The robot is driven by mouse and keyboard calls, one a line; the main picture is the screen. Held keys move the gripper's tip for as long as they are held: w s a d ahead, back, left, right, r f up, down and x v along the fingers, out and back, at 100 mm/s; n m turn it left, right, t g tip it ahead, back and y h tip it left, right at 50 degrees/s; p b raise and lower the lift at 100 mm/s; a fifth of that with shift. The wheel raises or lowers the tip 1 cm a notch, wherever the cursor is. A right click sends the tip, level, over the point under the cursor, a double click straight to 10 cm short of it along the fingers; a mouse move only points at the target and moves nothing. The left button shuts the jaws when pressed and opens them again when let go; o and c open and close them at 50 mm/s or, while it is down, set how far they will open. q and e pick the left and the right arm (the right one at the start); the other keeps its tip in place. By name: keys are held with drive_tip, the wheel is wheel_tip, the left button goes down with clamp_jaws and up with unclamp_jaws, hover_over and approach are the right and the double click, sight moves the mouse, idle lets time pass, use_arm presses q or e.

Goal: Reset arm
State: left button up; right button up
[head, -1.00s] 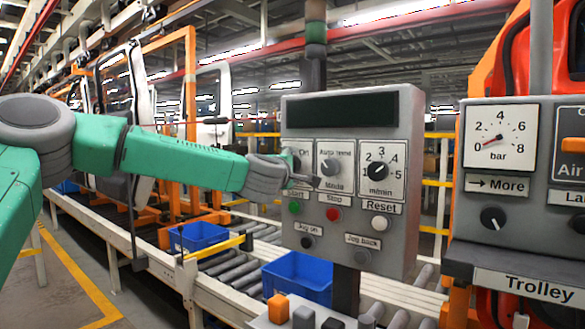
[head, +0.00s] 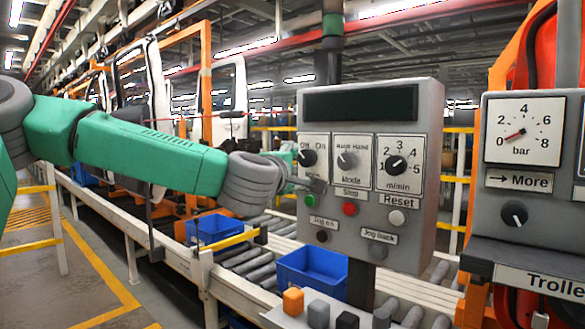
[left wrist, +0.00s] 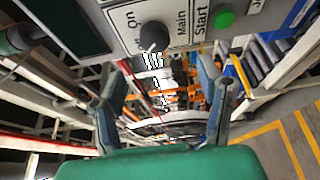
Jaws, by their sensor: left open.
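My left arm comes in from the left, and its gripper (head: 308,178) is at the left part of the grey control panel (head: 366,270). In the left wrist view the gripper (left wrist: 163,88) has its fingers wide apart with nothing between them. The off/on knob (head: 308,158) shows just above the gripper; the left wrist view also shows this knob (left wrist: 154,37), beyond the fingertips. The green start button (head: 310,200) is just below the gripper. The white reset button (head: 397,217) is at the panel's lower right, clear of the gripper. I cannot tell whether the gripper touches the panel.
The panel also has a mode knob (head: 347,160), a speed knob (head: 396,163) and a red stop button (head: 349,208). Blue bins (head: 311,271) sit by the roller conveyor. A second panel with a pressure gauge (head: 524,131) stands at right. Open floor lies at lower left.

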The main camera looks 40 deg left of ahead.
use_arm(q)
drive_tip(key=shift+s+d, duration=0.1)
idle(0.4)
drive_tip(key=s+d+f+m+g+h, duration=0.2)
drive_tip(key=d+f+m, duration=0.2)
drive_tip(key=f, duration=0.8)
drive_tip(key=s+d+f+m+g+h, duration=0.15)
drive_tip(key=d+f+m, duration=0.25)
drive_tip(key=f, duration=0.7)
drive_tip(key=s+d+f+m+g+h, duration=0.2)
drive_tip(key=d+f+m, duration=0.2)
drive_tip(key=f, duration=0.8)
drive_tip(key=s+d+f+m+g+b, duration=0.1)
drive_tip(key=s+f+m+g, duration=0.4)
drive_tip(key=s+f, duration=0.8)
drive_tip(key=s+f+m+g, duration=0.2)
drive_tip(key=s+f, duration=0.3)
drive_tip(key=s, duration=0.4)
drive_tip(key=s+a+f+m+g, duration=0.1)
drive_tip(key=s+f+m+g, duration=0.2)
drive_tip(key=s+f, duration=0.3)
drive_tip(key=s+g, duration=0.1)
drive_tip(key=s, duration=0.3)
drive_tip(key=shift+a+f, duration=0.25)
drive_tip(key=shift+f, duration=0.05)
